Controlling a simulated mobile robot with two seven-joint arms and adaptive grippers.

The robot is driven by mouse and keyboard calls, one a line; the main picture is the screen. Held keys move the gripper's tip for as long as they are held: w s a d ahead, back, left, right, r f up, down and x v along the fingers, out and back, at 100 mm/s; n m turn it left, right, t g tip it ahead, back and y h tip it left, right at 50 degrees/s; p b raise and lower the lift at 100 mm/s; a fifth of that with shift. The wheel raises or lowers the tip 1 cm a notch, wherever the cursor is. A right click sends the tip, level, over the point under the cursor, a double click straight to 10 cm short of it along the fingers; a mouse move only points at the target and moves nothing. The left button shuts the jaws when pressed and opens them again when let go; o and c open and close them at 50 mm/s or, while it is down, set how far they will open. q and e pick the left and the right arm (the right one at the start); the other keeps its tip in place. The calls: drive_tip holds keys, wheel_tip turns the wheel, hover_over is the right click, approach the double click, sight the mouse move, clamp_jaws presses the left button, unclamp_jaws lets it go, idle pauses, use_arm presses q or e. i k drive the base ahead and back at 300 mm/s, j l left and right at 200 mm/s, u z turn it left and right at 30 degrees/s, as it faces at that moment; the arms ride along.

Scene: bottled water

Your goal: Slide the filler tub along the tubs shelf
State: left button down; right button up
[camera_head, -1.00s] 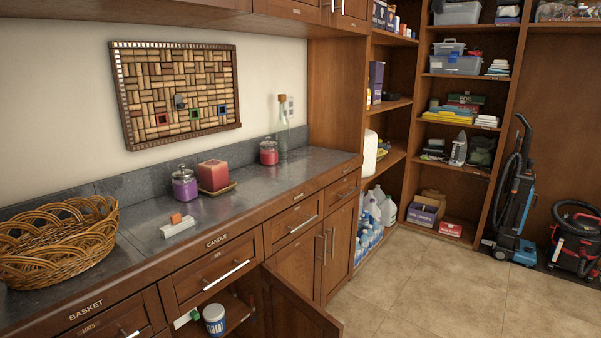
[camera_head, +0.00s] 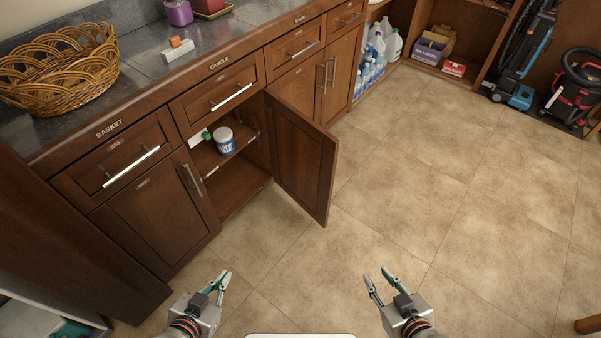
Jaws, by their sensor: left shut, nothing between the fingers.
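The filler tub seems to be the white tub with a blue label (camera_head: 224,141), standing upright near the front of a shelf inside the open cabinet. The shelf (camera_head: 233,158) has small labels on its front edge, too small to read. My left gripper (camera_head: 225,274) is low in front of the cabinet, over the floor, shut and empty, well apart from the tub. My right gripper (camera_head: 377,276) is open and empty over the floor at the lower middle, also far from the tub.
The cabinet door (camera_head: 304,160) stands open to the right of the shelf, jutting into the room. A drawer with a bar handle (camera_head: 231,97) is above the opening. A wicker basket (camera_head: 58,72) stands on the counter. The tiled floor (camera_head: 430,200) is clear.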

sight(223, 136)
drive_tip(key=k, duration=0.95)
drive_tip(key=k+u, duration=0.2)
drive_tip(key=u, duration=1.2)
drive_tip(key=l+u, duration=0.25)
drive_tip(key=u, duration=0.15)
drive_tip(key=l+u, duration=0.3)
drive_tip(key=u, duration=0.15)
drive_tip(key=k+l, duration=0.1)
drive_tip(key=l, duration=3.2)
drive_tip(key=k+l, duration=0.15)
drive_tip(key=l, duration=1.5)
